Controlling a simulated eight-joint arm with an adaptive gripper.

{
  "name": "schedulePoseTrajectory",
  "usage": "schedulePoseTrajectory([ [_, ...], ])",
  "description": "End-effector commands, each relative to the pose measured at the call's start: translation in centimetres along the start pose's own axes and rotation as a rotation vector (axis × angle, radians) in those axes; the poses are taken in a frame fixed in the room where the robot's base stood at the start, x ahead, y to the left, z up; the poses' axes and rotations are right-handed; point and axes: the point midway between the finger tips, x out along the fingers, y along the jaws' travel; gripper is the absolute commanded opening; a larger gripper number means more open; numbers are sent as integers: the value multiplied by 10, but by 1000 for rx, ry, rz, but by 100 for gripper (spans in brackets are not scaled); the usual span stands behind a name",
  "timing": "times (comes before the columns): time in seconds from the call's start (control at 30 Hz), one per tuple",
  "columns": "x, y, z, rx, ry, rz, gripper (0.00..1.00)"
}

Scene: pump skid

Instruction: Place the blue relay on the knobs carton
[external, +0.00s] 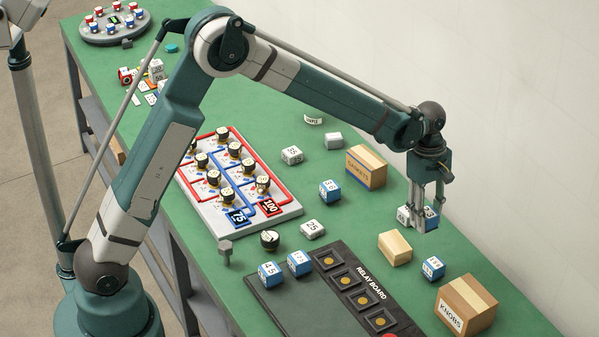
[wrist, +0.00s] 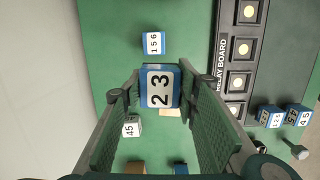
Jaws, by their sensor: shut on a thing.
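My gripper (external: 428,212) is shut on a blue relay (external: 432,217) with a white face. The relay also shows between the fingers in the wrist view (wrist: 160,87), its face reading 23. It looks larger there than the other blocks, so it appears raised above the green table. The knobs carton (external: 466,305), a brown box with a white KNOBS label, stands at the lower right of the external view, nearer the camera than my gripper. I cannot make it out in the wrist view.
A blue block marked 156 (wrist: 153,43) and a plain tan box (external: 395,247) stand between my gripper and the carton. A white block marked 45 (wrist: 131,126) is close by. The gaskets carton (external: 365,167) stands behind; the relay board (external: 345,290) lies left of the carton.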

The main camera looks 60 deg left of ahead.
Motion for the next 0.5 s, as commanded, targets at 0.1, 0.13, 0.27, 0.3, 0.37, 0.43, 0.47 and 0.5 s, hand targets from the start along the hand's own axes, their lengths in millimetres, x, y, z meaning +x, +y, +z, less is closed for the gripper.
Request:
schedulePoseTrajectory([
  [0.1,-4,4,41,-1,0,0,16],
  [0.13,-5,5,50,-4,-1,0,16],
  [0.27,-8,7,92,-10,-1,1,16],
  [0.3,-9,8,105,-12,-2,2,16],
  [0.37,-10,8,125,-16,-2,2,16],
  [0.43,-11,8,146,-20,-3,3,16],
  [0.47,-11,8,156,-21,-4,4,16],
  [0.5,-12,7,167,-24,-4,4,16],
])
